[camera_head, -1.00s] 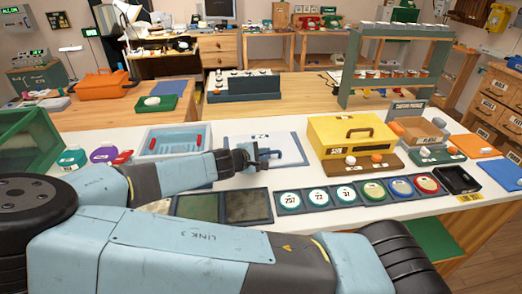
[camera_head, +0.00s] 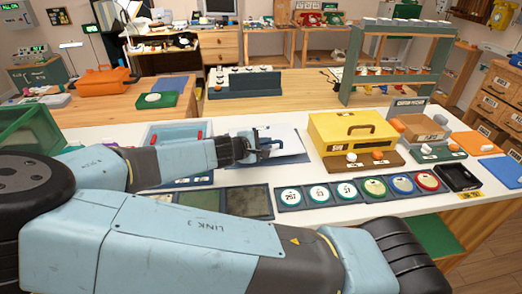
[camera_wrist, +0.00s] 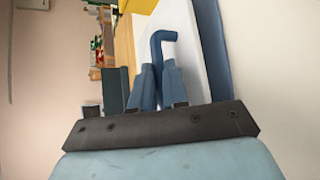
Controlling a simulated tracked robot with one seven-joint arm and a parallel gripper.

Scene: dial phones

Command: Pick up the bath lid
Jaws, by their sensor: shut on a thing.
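The bath lid (camera_head: 292,150) is a flat pale plate with a blue edge and a blue bar handle, on the white counter in the head view. My gripper (camera_head: 252,145) is at its left part, with the fingers shut on the handle. In the wrist view the blue handle (camera_wrist: 163,38) comes out from between my fingertips (camera_wrist: 157,75), with the pale lid face beside it. The blue bath (camera_head: 178,132) with red grips stands left of the lid, partly hidden by my arm. I cannot tell whether the lid is clear of the counter.
A yellow box (camera_head: 352,132) stands close to the right of the lid. A row of round numbered dials (camera_head: 346,190) and dark square panels (camera_head: 248,203) lie in front. A green case (camera_head: 28,128) is at far left. A green-grey rack (camera_head: 398,65) stands behind.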

